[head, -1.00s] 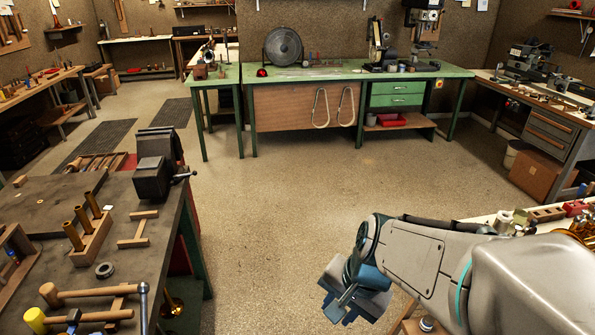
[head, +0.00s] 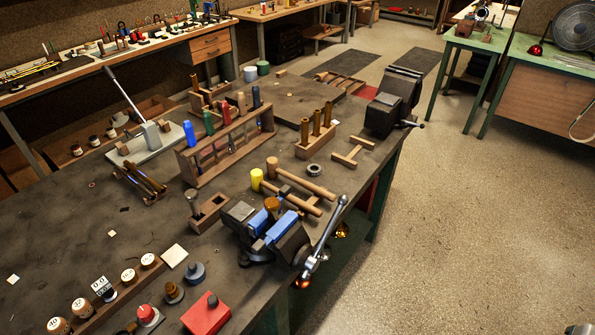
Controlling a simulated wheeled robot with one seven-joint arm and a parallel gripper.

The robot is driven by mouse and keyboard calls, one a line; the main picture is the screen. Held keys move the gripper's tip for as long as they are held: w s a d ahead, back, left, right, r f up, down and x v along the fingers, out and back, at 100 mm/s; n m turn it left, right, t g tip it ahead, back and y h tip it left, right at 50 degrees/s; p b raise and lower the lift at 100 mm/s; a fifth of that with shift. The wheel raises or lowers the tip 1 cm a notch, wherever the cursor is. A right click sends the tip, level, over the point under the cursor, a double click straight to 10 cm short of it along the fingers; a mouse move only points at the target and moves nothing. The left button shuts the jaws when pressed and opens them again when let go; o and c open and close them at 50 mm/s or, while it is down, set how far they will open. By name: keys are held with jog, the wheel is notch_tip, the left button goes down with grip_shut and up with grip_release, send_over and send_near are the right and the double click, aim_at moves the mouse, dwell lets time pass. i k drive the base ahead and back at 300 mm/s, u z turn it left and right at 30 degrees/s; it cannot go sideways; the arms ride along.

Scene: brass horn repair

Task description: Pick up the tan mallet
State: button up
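A mallet with a tan wooden head (head: 272,167) lies on the dark workbench in the head view, its handle pointing to the lower right toward the bench's right edge. A similar mallet with a yellow head (head: 256,180) lies just in front, roughly parallel to it. Both seem to rest on a low wooden rack. Only a small grey piece of my arm or gripper shows at the bottom right corner, far from the mallets and over the floor. Its fingers are not clearly seen.
A vise with blue jaws (head: 283,230) and a long upright lever (head: 327,235) stands close in front of the mallets. A wooden rack of coloured-handled tools (head: 228,142) is behind left. A brass-tube block (head: 317,140) and dark vise (head: 392,100) stand behind right. Floor on the right is clear.

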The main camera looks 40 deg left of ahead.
aim_at(273, 171)
jog(key=u, duration=1.1)
jog(key=k, duration=1.15)
jog(key=z, duration=1)
jog(key=i, duration=1.55)
jog(key=u, duration=0.8)
jog(key=i, duration=1.2)
jog(key=u, duration=1.7)
jog(key=i, duration=0.65)
jog(key=u, duration=0.7)
